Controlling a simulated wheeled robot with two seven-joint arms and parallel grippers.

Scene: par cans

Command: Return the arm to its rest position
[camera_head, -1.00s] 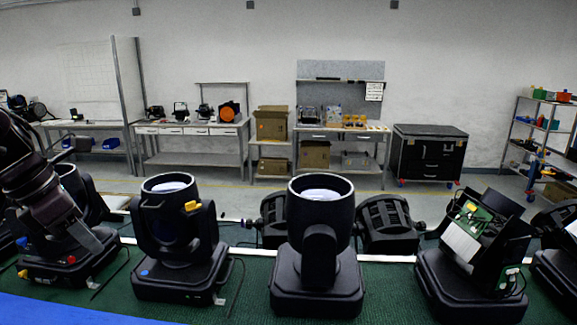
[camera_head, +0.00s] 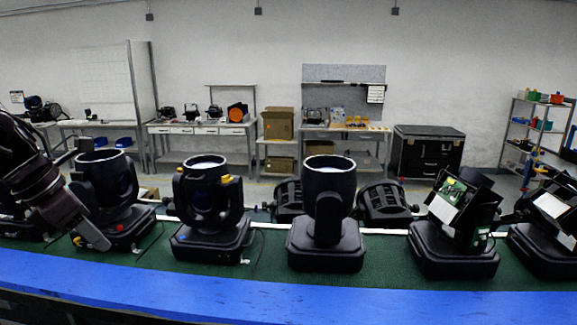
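My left arm comes in at the left edge, its dark wrist angled down to the right. The grey tip of my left gripper (camera_head: 92,236) shows beside the base of a black moving-head light (camera_head: 103,190) and overlaps it in the picture. I cannot tell whether they touch, or whether the fingers are open or shut. No held object shows at the tip. My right arm and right gripper are out of view.
More lights stand along the green surface (camera_head: 270,278): one with yellow parts (camera_head: 207,205), a tall open-topped one (camera_head: 328,205) and one with an exposed circuit board (camera_head: 455,220). A blue front edge (camera_head: 330,305) runs nearest me. Benches, shelves (camera_head: 535,125) and a black case (camera_head: 427,150) stand behind.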

